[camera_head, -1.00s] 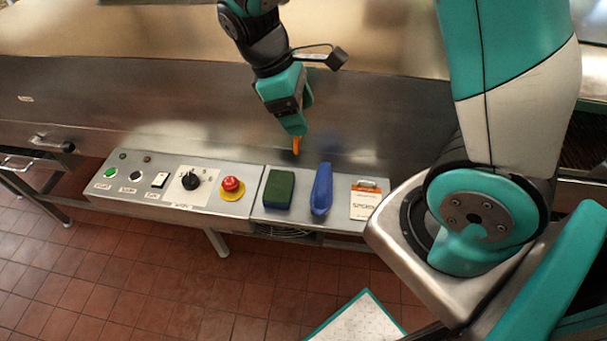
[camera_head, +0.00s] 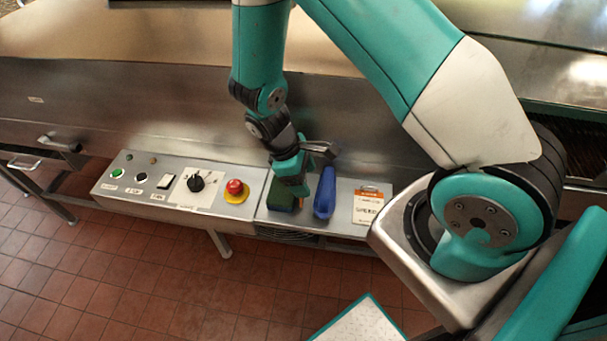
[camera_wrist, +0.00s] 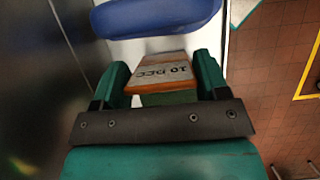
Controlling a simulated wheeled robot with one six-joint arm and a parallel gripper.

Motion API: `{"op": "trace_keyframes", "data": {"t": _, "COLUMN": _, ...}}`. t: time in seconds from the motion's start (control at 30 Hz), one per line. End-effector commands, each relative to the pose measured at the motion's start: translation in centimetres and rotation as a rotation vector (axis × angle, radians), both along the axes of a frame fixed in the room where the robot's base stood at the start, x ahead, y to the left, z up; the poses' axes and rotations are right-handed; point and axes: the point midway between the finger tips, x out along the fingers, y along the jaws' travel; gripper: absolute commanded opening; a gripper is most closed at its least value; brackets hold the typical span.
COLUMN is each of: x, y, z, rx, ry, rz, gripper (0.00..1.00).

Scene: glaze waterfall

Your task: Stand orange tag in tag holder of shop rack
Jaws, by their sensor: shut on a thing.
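My gripper (camera_head: 290,192) is low over the narrow metal shelf, in front of the green block (camera_head: 278,196). In the wrist view the gripper (camera_wrist: 160,80) is shut on the orange tag (camera_wrist: 160,76). The tag has a pale face with dark lettering and orange edges, and it sits between the two teal fingers. A strip of green shows just below it in the wrist view. I cannot tell whether the tag touches the block or the shelf. I cannot make out a shop rack or a tag holder in either view.
A blue tool (camera_head: 325,192) lies close right of my gripper and also shows in the wrist view (camera_wrist: 155,16). A card with an orange top (camera_head: 368,206) lies further right. A control panel with a red button (camera_head: 235,188) is left. Tiled floor lies below.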

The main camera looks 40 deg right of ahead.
Motion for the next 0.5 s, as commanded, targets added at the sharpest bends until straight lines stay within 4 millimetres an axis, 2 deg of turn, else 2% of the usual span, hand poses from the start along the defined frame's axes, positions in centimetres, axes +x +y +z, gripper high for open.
{"op": "trace_keyframes", "data": {"t": 0.3, "x": -0.01, "y": 0.01, "z": -0.42, "rx": 0.000, "ry": 0.000, "rz": 0.000, "gripper": 0.41}}
{"op": "trace_keyframes", "data": {"t": 0.33, "x": 0.01, "y": 0.01, "z": -0.30, "rx": 0.000, "ry": 0.000, "rz": 0.000, "gripper": 0.74}}
{"op": "trace_keyframes", "data": {"t": 0.4, "x": 0.01, "y": 0.01, "z": -0.26, "rx": 0.000, "ry": 0.000, "rz": 0.000, "gripper": 0.90}}
{"op": "trace_keyframes", "data": {"t": 0.5, "x": 0.01, "y": 0.01, "z": -0.25, "rx": 0.000, "ry": 0.000, "rz": 0.000, "gripper": 0.93}}
